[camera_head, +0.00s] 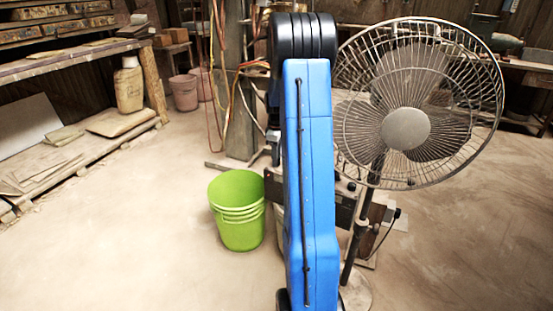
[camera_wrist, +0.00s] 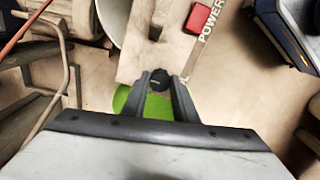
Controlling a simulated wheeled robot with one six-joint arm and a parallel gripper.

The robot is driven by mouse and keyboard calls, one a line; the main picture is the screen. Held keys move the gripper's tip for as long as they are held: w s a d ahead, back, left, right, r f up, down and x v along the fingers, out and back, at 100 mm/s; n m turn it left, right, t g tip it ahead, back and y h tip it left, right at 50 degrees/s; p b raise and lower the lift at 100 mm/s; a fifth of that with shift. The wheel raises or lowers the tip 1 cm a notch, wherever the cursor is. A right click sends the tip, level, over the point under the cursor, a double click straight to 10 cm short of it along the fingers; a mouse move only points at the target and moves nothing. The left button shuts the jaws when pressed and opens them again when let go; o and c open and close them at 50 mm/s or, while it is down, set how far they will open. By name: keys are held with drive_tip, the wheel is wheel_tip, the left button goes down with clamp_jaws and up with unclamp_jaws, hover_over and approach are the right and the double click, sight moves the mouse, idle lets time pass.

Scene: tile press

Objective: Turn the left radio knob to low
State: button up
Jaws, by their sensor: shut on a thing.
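In the wrist view a small black round knob (camera_wrist: 156,80) sits at the lower edge of a pale worn panel (camera_wrist: 145,45). My gripper (camera_wrist: 159,79) has its two dark fingers on either side of this knob, shut on it. The fingers hide the knob's sides, and I cannot read its setting. In the head view my blue arm hides the gripper and the knob. A brownish box (camera_head: 376,208) shows partly behind the arm and the fan; I cannot tell whether it is the radio.
A red block (camera_wrist: 197,18) and the lettering "POWER" are on the panel's right side. A green bucket (camera_head: 238,225) stands left of my arm. A large standing fan (camera_head: 407,128) is close on the right. The sandy floor at left is clear.

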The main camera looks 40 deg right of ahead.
idle(0.4)
drive_tip(key=o, duration=1.1)
drive_tip(key=shift+c, duration=0.2)
wheel_tip(320, 180, up, 18)
drive_tip(key=shift+f, duration=0.25)
drive_tip(key=shift+a, duration=0.1)
